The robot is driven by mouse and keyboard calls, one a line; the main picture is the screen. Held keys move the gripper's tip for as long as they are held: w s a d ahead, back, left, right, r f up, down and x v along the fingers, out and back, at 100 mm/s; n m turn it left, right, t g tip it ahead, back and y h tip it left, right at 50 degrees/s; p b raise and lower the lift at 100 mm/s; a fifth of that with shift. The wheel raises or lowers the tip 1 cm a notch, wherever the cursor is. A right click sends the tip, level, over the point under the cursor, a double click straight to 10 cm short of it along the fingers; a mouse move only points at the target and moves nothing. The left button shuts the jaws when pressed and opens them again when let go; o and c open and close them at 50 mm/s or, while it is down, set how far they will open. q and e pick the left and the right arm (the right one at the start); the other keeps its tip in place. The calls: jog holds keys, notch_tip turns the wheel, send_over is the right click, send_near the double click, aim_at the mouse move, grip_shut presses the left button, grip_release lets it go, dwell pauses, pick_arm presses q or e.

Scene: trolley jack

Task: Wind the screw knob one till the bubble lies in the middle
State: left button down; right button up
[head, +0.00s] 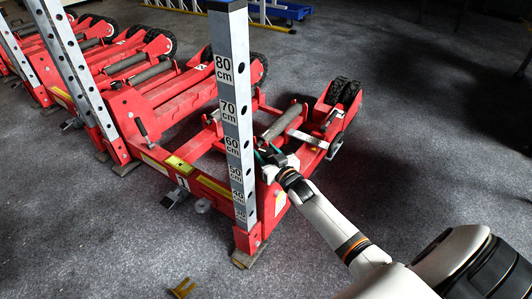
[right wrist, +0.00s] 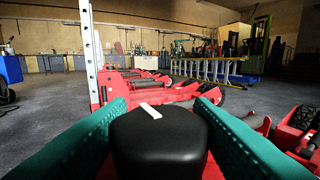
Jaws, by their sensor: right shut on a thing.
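A red trolley jack (head: 215,186) stands on the floor, with a tall grey post marked in centimetres (head: 233,110) at its near corner. My right gripper (head: 270,157) is at the jack just right of this post. In the right wrist view its green fingers (right wrist: 157,112) are shut on a black knob (right wrist: 158,145) with a short white mark on top; they lie along its left and right sides. In the head view the knob is mostly hidden by the gripper. A yellow strip (head: 180,165), possibly the level, sits on the front beam above a label "1". No bubble can be made out. My left gripper is not in view.
More red jacks (head: 95,55) with perforated posts stand at the left. A small yellow-brown piece (head: 183,288) lies on the grey floor in front. The floor at the right is clear. A yellow ladder-like frame (right wrist: 208,70) stands in the background.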

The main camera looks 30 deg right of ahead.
jog(key=shift+r+n+y, duration=0.15)
jog(key=shift+n+y, duration=0.35)
jog(key=shift+y, duration=0.3)
jog(key=shift+n+y, duration=0.3)
jog(key=shift+y, duration=0.1)
jog(key=o, duration=1)
jog(key=shift+c, duration=0.2)
jog(key=shift+s, duration=0.1)
